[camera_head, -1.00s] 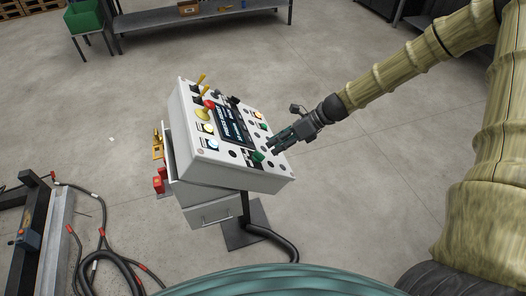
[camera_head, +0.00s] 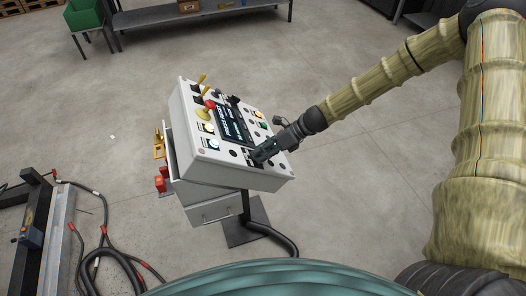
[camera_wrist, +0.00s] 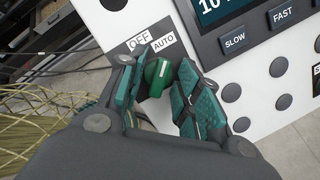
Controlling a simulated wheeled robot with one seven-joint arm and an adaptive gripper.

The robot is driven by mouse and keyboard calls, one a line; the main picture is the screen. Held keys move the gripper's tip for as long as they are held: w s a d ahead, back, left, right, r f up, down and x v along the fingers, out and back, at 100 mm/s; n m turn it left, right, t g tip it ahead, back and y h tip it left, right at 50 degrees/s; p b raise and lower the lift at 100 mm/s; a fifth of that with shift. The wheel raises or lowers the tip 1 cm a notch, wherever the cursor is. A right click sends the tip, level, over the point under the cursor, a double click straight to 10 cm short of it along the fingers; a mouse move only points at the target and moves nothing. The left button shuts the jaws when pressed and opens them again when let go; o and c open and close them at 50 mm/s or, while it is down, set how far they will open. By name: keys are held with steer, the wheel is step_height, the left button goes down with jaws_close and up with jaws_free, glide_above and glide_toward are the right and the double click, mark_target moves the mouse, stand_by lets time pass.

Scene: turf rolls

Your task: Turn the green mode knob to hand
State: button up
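The green mode knob (camera_wrist: 158,73) stands on the white control panel (camera_wrist: 102,22) in the wrist view. Its white mark faces roughly toward the AUTO label (camera_wrist: 164,43); the OFF label (camera_wrist: 138,40) is to the left of that. No hand label can be seen; part of the knob's plate is hidden by my fingers. My gripper (camera_wrist: 158,68) is open, with one finger on each side of the knob. Small gaps seem to show; contact is not clear. In the head view my gripper (camera_head: 263,151) is at the panel's lower right and hides the knob.
In the wrist view, SLOW (camera_wrist: 235,40) and FAST (camera_wrist: 283,15) buttons lie to the right. Cables (camera_head: 100,240) lie on the floor at left.

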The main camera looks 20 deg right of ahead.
steer(key=shift+s, duration=0.1)
jaws_close()
